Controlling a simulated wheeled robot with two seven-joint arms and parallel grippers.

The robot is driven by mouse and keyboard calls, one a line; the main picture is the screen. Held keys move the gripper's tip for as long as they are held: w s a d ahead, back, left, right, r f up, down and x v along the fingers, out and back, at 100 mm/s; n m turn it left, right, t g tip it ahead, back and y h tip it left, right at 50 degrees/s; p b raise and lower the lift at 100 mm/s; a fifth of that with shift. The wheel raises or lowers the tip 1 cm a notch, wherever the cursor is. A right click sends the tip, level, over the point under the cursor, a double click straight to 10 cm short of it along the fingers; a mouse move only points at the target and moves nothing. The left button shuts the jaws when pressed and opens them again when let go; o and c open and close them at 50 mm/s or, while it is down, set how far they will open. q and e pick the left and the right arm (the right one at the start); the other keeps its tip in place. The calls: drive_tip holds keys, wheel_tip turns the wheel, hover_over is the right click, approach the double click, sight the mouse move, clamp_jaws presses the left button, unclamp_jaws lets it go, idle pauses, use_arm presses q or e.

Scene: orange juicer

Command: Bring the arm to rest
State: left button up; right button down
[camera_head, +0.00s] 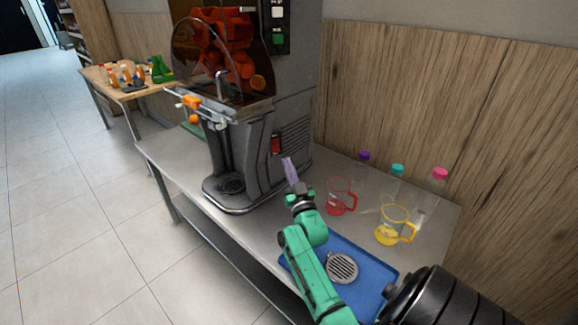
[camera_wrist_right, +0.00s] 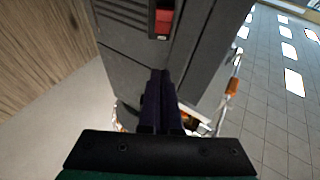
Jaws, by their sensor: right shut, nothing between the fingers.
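My right gripper (camera_head: 288,168) is raised in front of the juicer's right side, above the metal table. Its fingers are together with nothing between them. In the right wrist view the closed fingers (camera_wrist_right: 160,100) point toward the grey juicer body, below a red switch (camera_wrist_right: 163,20). The juicer (camera_head: 245,150) stands on the table with its orange drum behind a dark clear cover. My green right arm (camera_head: 300,255) comes up from the bottom of the head view, over a blue tray. The left gripper does not show.
On the metal table (camera_head: 440,225) are a red-rimmed jug (camera_head: 337,197), a yellow-rimmed jug (camera_head: 394,226) and clear bottles with purple, teal and pink caps (camera_head: 440,173). A blue tray (camera_head: 375,269) holds a round metal strainer (camera_head: 342,268). A wooden wall stands behind.

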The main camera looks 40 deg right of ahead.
drive_tip(key=s+a+f+n+g+y, duration=0.2)
drive_tip(key=a+f+n+g+y, duration=0.35)
drive_tip(key=a+f+y, duration=0.4)
drive_tip(key=s+a+f+n+g, duration=0.1)
drive_tip(key=s+a+f+g, duration=0.2)
drive_tip(key=s+a+g, duration=0.5)
drive_tip(key=s+a+f+g, duration=0.3)
drive_tip(key=s+a, duration=0.1)
drive_tip(key=s, duration=0.8)
drive_tip(key=s+f+g+p, duration=0.2)
drive_tip(key=s+f, duration=0.1)
drive_tip(key=f, duration=2)
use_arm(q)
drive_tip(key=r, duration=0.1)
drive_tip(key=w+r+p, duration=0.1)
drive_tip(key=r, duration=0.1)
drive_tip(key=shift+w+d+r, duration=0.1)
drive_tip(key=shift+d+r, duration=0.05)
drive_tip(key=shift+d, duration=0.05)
use_arm(e)
drive_tip(key=s+d+f, duration=0.3)
drive_tip(key=s+f, duration=0.8)
drive_tip(key=s, duration=0.5)
drive_tip(key=shift+s+f+n+g, duration=0.2)
drive_tip(key=shift+f+n+g, duration=0.15)
drive_tip(key=shift+f, duration=0.05)
